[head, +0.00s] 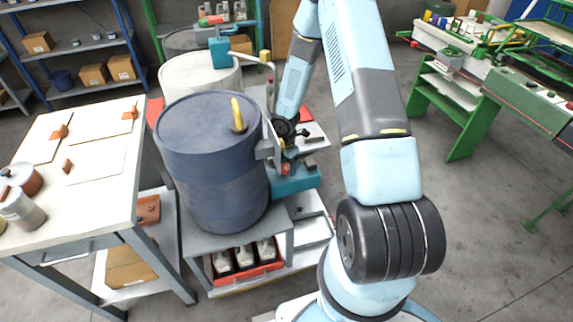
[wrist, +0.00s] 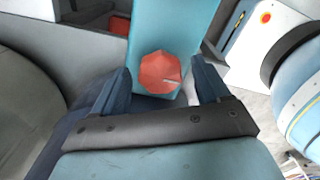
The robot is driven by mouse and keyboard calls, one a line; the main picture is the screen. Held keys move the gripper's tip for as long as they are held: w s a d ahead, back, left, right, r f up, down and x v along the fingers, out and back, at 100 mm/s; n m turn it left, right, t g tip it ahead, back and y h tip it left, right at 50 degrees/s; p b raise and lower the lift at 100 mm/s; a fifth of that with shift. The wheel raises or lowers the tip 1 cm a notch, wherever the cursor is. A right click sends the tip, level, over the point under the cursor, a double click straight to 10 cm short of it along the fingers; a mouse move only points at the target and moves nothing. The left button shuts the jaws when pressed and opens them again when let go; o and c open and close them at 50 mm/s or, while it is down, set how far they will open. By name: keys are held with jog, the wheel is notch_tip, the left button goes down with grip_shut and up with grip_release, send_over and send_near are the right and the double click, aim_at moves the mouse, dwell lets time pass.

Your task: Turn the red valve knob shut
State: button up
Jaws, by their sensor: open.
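The red valve knob (wrist: 160,72) is faceted and sits on a teal body (wrist: 172,28) in the wrist view. My gripper (wrist: 159,76) is open, with one blue finger on each side of the knob. A gap shows between each finger and the knob, and I cannot tell how deep the fingers reach. In the head view, the knob (head: 286,168) is a small red spot above the teal body (head: 294,184), beside the blue drum. My arm's end comes down there from above, and the fingers are hard to make out.
The large blue drum (head: 210,160) stands close left of the knob, with a yellow handle on its lid (head: 238,116). A pale drum (head: 199,77) is behind it. A white-topped workbench (head: 108,165) is at left. Open floor lies to the right, before a green-framed bench (head: 445,110).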

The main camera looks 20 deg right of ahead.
jog(key=shift+c, duration=0.3)
jog(key=c, duration=0.9)
jog(key=shift+d, duration=0.15)
jog(key=shift+c, duration=0.4)
